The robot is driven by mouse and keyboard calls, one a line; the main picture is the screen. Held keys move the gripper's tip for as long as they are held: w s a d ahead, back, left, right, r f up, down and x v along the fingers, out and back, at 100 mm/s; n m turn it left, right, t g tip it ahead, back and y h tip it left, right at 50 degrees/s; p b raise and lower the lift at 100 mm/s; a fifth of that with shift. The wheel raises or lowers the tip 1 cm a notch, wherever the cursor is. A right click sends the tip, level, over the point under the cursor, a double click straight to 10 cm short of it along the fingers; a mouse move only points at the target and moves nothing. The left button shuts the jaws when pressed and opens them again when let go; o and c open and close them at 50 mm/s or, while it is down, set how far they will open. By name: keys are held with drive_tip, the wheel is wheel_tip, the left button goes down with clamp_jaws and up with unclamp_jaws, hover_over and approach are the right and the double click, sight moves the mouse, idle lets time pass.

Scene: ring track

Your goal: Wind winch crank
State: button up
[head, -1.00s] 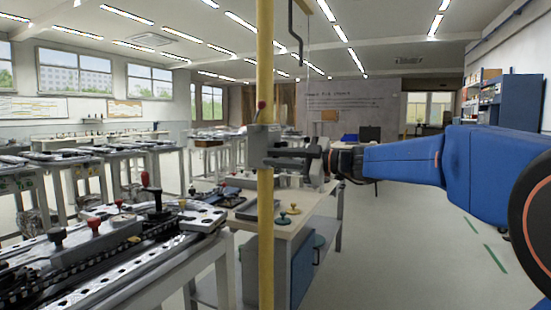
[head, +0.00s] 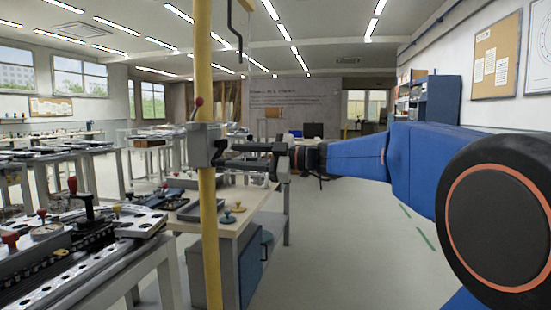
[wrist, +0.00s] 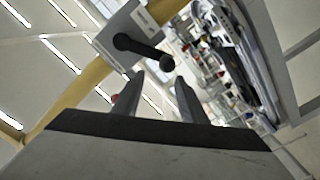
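The winch is a grey box (head: 203,146) on a yellow upright pole (head: 208,240), with a red-knobbed lever (head: 197,103) at its top. In the wrist view, the grey winch box (wrist: 138,22) carries a black cylindrical crank handle (wrist: 147,50) that sticks out toward my gripper. My gripper (head: 229,155) is level with the winch, close to its right side. In the wrist view, my gripper (wrist: 160,80) has its two fingers apart, with the handle's end just beyond the tips. I see nothing held. In the head view the handle is hard to separate from the fingers.
A black bent rod (head: 239,42) hangs from above, right of the pole. A workbench (head: 255,225) with a blue cabinet stands behind the pole. A table with knobbed track equipment (head: 80,255) fills the lower left. The floor (head: 345,235) to the right is clear.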

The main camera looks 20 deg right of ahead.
drive_tip(key=v, duration=1)
drive_tip(key=shift+d, duration=0.3)
drive_tip(key=shift+s, duration=0.1)
